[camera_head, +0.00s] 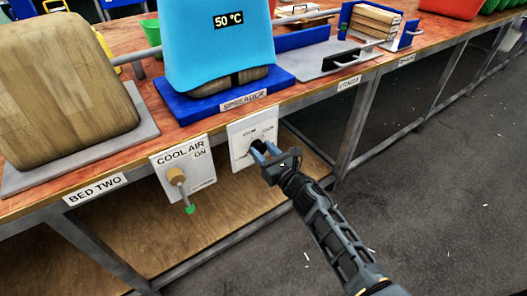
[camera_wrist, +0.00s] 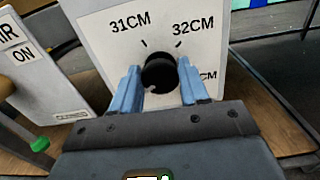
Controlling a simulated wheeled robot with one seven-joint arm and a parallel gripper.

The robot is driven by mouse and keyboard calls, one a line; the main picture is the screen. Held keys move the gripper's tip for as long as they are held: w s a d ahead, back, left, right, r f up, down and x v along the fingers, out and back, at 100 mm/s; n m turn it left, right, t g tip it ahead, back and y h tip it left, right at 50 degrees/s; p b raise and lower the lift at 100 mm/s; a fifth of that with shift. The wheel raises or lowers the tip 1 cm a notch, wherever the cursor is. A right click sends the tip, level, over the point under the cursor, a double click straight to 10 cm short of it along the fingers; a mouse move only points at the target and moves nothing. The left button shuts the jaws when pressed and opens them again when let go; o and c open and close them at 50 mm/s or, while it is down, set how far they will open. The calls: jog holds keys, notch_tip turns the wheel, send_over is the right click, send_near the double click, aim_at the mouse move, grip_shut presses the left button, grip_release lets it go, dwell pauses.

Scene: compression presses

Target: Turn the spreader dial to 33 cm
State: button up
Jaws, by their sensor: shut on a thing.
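The spreader dial (camera_wrist: 158,73) is a round black knob on a white panel (camera_wrist: 100,50) in the wrist view. The panel reads 31CM at the upper left and 32CM at the upper right; a third label at the right is partly hidden by a finger, with only "CM" showing. My gripper (camera_wrist: 158,88) has its two blue fingers on either side of the knob, shut on it. In the head view my gripper (camera_head: 264,154) reaches the dial panel (camera_head: 240,134) below the blue SPREADER base (camera_head: 222,98). I cannot tell which way the dial points.
A COOL AIR panel (camera_head: 199,181) with a brass knob and green-tipped lever stands just left of the dial panel. A bench leg (camera_head: 358,125) rises to the right. A blue cover marked 50 °C (camera_head: 215,50) sits above. The floor at the right is mostly clear.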

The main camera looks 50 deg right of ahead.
jog(key=m, duration=0.6)
jog(key=m+p, duration=0.1)
jog(key=m, duration=0.5)
jog(key=shift+s+d+f+m+p, duration=0.1)
jog(key=shift+d+m+p, duration=0.05)
jog(key=shift+m+p, duration=0.25)
jog(key=m+p, duration=0.1)
jog(key=m, duration=0.5)
jog(key=shift+f+p, duration=0.1)
jog(key=shift+p, duration=0.3)
jog(key=m+p, duration=0.1)
jog(key=m, duration=0.4)
jog(key=shift+f+m+p, duration=0.1)
jog(key=shift+m+p, duration=0.2)
jog(key=m+p, duration=0.1)
jog(key=m, duration=0.5)
jog(key=shift+f, duration=0.15)
jog(key=m, duration=0.3)
jog(key=m+p, duration=0.1)
jog(key=m, duration=0.1)
jog(key=shift+a+m+p, duration=0.2)
jog(key=shift+m+p, duration=0.1)
jog(key=shift+m, duration=0.1)
jog(key=m+p, duration=0.1)
jog(key=m, duration=0.4)
jog(key=shift+a, duration=0.1)
jog(key=m, duration=0.6)
jog(key=shift+p, duration=0.35)
jog(key=shift+m, duration=0.3)
